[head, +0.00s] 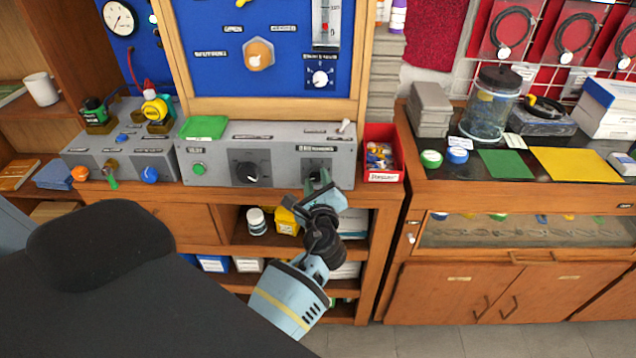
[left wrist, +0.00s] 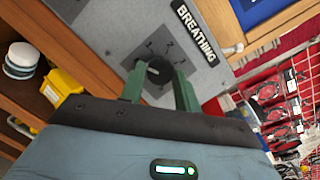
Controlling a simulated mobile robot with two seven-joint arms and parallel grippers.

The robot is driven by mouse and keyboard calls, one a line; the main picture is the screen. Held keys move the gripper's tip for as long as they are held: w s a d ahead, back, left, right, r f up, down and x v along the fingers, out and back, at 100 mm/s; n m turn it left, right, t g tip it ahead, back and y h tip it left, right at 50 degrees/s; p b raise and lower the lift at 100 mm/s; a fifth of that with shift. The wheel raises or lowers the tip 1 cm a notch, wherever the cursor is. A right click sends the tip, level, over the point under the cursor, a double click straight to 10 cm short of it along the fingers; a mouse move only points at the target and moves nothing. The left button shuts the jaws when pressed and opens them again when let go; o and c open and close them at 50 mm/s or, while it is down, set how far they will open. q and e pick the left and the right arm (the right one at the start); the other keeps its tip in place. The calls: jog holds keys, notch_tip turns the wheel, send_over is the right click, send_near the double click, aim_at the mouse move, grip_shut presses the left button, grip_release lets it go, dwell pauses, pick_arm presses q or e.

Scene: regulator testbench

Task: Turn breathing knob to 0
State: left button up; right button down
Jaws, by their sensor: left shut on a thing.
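The breathing knob (left wrist: 155,73) is a dark round knob on a grey panel, with dial marks around it and a black BREATHING label (left wrist: 196,33) beside it. My left gripper (head: 318,180) reaches the right end of the grey control box (head: 215,158) in the head view. In the left wrist view its two green fingers (left wrist: 160,78) stand on either side of the knob, shut on it. The fingers cover part of the knob and dial, and I cannot read its setting. In the head view the gripper mostly hides the knob. My right gripper is not in view.
A similar black knob (head: 246,173) and a green button (head: 199,168) sit further left on the box. A toggle switch (head: 343,126) is on its top right. A red bin (head: 383,153) stands close on the right. Shelves with bottles and boxes are below.

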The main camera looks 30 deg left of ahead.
pick_arm(q)
jog(key=shift+n, duration=1)
jog(key=o, duration=1)
jog(key=shift+s, duration=0.1)
